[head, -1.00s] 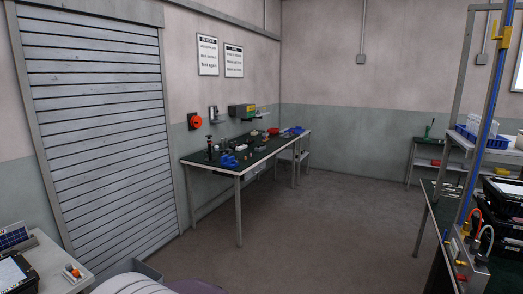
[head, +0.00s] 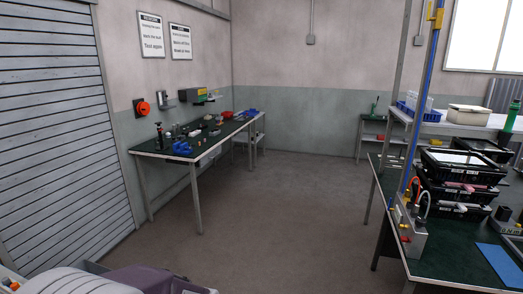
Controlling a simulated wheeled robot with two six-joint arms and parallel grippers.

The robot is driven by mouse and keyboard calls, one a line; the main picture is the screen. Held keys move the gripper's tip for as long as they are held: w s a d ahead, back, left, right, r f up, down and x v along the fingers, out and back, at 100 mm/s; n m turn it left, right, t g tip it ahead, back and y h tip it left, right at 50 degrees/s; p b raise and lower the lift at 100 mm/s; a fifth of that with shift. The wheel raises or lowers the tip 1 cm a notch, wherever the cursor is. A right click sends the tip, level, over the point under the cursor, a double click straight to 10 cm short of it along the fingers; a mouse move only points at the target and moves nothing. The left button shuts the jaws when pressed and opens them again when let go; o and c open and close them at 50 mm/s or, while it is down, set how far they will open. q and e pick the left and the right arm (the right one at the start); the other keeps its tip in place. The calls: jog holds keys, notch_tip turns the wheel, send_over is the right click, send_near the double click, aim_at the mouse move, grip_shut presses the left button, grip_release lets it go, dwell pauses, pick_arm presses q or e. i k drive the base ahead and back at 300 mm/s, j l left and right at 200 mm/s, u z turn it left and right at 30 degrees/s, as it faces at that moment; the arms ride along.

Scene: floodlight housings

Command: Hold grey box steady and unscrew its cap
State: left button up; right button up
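Neither of my grippers is in the head view. I cannot make out a grey box with a cap for certain. A grey metal box-shaped unit (head: 411,232) with hoses and coloured fittings stands at the near left corner of the right-hand green-topped bench (head: 440,255). On the far bench (head: 180,149) along the left wall are several small items, too small to tell apart, among them a blue piece (head: 182,147).
Open floor (head: 285,205) lies between the benches. A purple and grey thing (head: 150,280) is at the bottom left. A shutter (head: 50,140) covers the left wall.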

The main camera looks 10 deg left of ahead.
aim_at(216, 133)
jog(key=i+j, duration=0.1)
jog(key=i, duration=0.5)
jog(key=i+j, duration=0.15)
jog(key=i, duration=0.45)
jog(key=i+j+z, duration=0.1)
jog(key=i, duration=0.55)
jog(key=i+j, duration=0.2)
jog(key=i, duration=0.4)
jog(key=i+u, duration=0.2)
jog(key=i, duration=0.3)
jog(key=i+u, duration=0.15)
jog(key=i, duration=0.4)
jog(key=i+u, duration=0.2)
jog(key=i, duration=0.3)
jog(key=i+l+u, duration=0.2)
jog(key=i, duration=0.3)
jog(key=i+l+u, duration=0.2)
jog(key=i, duration=0.25)
jog(key=i+l+u, duration=0.15)
jog(key=i+l, duration=0.2)
jog(key=i, duration=0.15)
jog(key=i+u, duration=0.3)
jog(key=i, duration=0.15)
jog(key=i+u, duration=0.3)
jog(key=i, duration=0.2)
jog(key=i+l+u, duration=0.15)
jog(key=i+u, duration=0.2)
jog(key=i+l+u, duration=0.3)
jog(key=i, duration=0.25)
